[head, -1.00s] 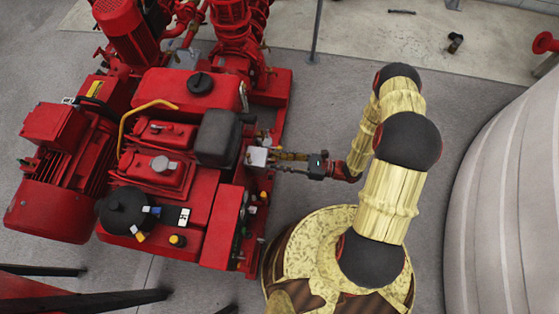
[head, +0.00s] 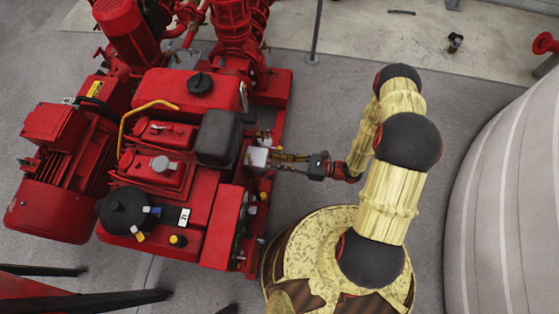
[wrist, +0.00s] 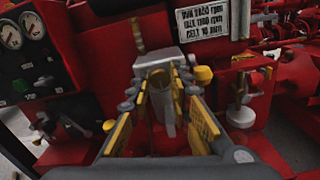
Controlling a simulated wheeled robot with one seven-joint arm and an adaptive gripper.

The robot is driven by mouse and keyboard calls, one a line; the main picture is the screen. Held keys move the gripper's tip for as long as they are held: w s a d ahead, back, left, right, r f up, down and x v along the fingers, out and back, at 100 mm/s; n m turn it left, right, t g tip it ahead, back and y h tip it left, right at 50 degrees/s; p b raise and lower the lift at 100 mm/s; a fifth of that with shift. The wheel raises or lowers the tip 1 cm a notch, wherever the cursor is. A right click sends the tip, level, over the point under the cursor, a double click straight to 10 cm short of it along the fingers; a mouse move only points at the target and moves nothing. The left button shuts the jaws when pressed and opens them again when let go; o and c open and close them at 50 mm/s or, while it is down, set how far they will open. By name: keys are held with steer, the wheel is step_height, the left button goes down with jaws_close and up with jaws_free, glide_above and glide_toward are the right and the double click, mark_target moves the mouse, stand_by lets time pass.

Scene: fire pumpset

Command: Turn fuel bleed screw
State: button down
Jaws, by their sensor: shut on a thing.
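My gripper (head: 274,158) reaches in from the right at the near side of the red engine (head: 205,215). In the wrist view its two yellow-padded fingers (wrist: 158,82) close in on a small grey metal fitting (wrist: 168,118), a block with a short cylinder under it. The gripper is shut on a small part at this fitting, which I take to be the fuel bleed screw; the fingertips mostly hide it. In the head view the fitting is a pale box (head: 257,157) on the engine's side.
A gauge panel (wrist: 30,45) is at the left of the wrist view, a white label plate (wrist: 203,20) above. A yellow knob (wrist: 203,74) sits close right of the fingers, and a brass and grey valve (wrist: 242,95) stands farther right.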

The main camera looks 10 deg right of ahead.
steer(key=shift+n, duration=0.3)
steer(key=shift+f+n+b, duration=0.1)
steer(key=shift+n+b, duration=0.55)
steer(key=shift+n, duration=8.85)
steer(key=shift+s, duration=0.1)
steer(key=c, duration=1.9)
jaws_free()
